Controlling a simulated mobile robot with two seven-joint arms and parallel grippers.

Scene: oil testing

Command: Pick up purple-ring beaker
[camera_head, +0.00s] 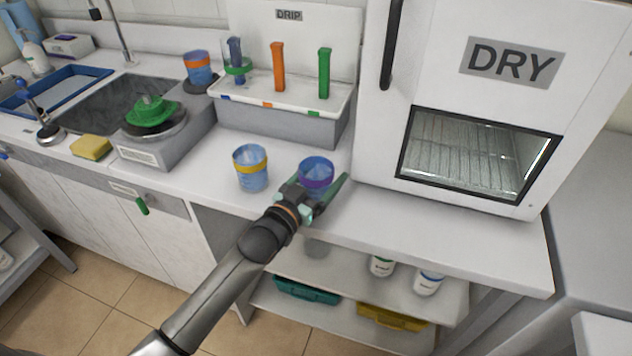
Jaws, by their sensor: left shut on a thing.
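The purple-ring beaker (316,174) is a blue, see-through cup with a purple band. It is upright at the front part of the white counter, left of the DRY oven. My left gripper (322,191) reaches in from the lower left and is shut on this beaker, with a dark green finger showing along its right side. The gripper hides the beaker's lower part, so I cannot tell whether it still touches the counter. My right gripper is not in view.
A yellow-ring beaker (251,168) stands close on the left. The DRIP rack (283,118) is behind, and the white DRY oven (470,120) stands to the right. A hotplate (160,135) with a green item and a yellow sponge (91,148) are farther left.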

